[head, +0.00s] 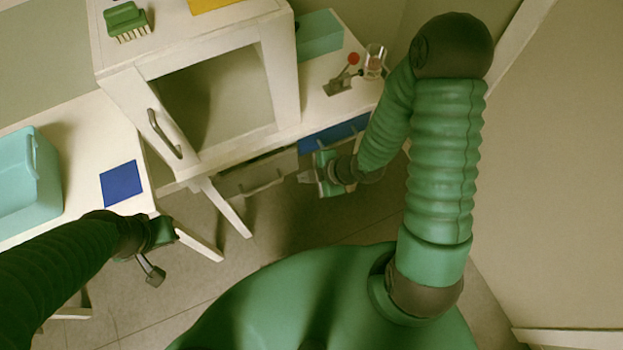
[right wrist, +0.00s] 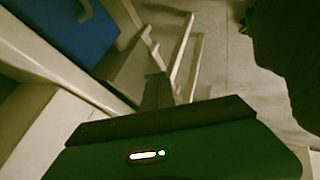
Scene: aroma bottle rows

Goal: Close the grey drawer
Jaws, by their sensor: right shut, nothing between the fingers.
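The grey drawer (head: 254,170) is under the white table, below the cabinet, with a light bar handle on its front. How far it stands out is hard to tell. It also shows in the right wrist view (right wrist: 125,72), partly hidden. My right gripper (head: 306,177) is shut and empty, just right of the grey drawer and below the blue drawer. Whether it touches the grey drawer is unclear. My left gripper (head: 152,272) hangs low at the left, away from the drawers; its fingers are too small to read.
The blue drawer (head: 330,136) is right of the grey one and shows in the right wrist view (right wrist: 65,28). A white cabinet (head: 120,65) has its door (head: 150,125) swung open. A teal bin (head: 22,180) and a blue mat (head: 121,184) are on the left table. Table legs stand below.

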